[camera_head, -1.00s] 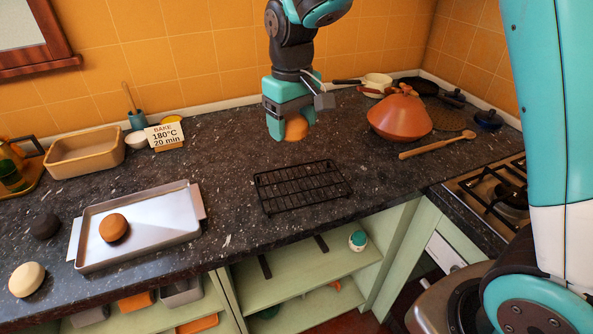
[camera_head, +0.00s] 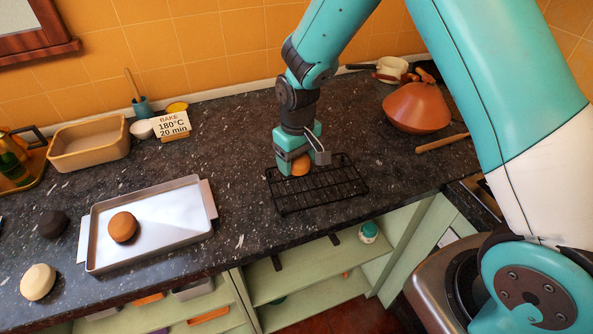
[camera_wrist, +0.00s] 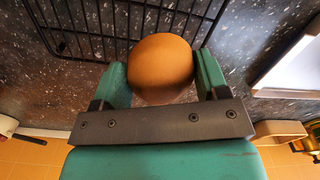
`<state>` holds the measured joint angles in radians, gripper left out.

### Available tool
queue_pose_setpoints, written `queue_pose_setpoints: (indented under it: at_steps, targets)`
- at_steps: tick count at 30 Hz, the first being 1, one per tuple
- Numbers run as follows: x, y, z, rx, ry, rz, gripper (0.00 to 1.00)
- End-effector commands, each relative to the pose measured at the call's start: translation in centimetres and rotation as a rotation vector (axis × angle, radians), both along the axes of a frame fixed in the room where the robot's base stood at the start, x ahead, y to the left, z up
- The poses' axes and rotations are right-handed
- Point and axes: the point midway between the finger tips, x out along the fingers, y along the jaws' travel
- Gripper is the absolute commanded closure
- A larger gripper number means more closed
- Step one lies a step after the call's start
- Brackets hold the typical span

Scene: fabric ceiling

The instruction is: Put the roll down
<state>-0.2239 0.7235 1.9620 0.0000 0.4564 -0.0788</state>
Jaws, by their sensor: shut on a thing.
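My gripper (camera_head: 298,165) is shut on an orange-brown roll (camera_head: 301,166), over the back left part of a black wire rack (camera_head: 330,191). In the wrist view the roll (camera_wrist: 161,69) sits between the two teal fingers, with bars of the rack (camera_wrist: 95,22) beyond it. I cannot tell whether the roll touches the rack. A second brown roll (camera_head: 123,227) lies on the metal tray (camera_head: 178,233) at the left. A dark roll (camera_head: 53,224) and a pale roll (camera_head: 38,282) lie on the counter left of the tray.
A tan baking dish (camera_head: 90,147), a white bowl (camera_head: 142,129) and a sign (camera_head: 168,126) reading "BAKE 180°C 20 min" stand at the back left. A terracotta pot (camera_head: 416,108) and wooden spoon (camera_head: 441,143) are at the right. Counter (camera_head: 240,205) between tray and rack is clear.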

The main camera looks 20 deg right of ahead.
Motion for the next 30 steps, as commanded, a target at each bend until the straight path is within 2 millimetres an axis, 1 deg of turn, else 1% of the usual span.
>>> queue_pose_setpoints:
  at_steps: [1, 7, 10, 13, 25, 26, 27, 28, 29, 30]
  targets:
    - [0.0, 0.1, -0.6, -0.001, 0.003, 0.001, 0.56]
    - [0.0, 0.2, -2.5, -0.001, 0.002, 0.003, 0.56]
    - [0.0, 0.2, -4.1, -0.001, 0.004, 0.003, 0.56]
    - [0.0, 0.2, -5.2, 0.0, 0.001, 0.004, 0.56]
    - [0.1, 0.3, -6.0, 0.0, -0.001, 0.004, 0.56]
    - [0.1, 0.3, -5.9, 0.0, -0.001, 0.004, 0.28]
    - [0.1, 0.3, -5.8, 0.0, -0.001, 0.004, 0.19]
    - [0.1, 0.3, -5.8, 0.0, -0.001, 0.004, 0.12]
    - [0.1, 0.3, -5.8, 0.0, -0.001, 0.004, 0.07]
    - [0.1, 0.3, -5.8, 0.0, -0.001, 0.004, 0.07]
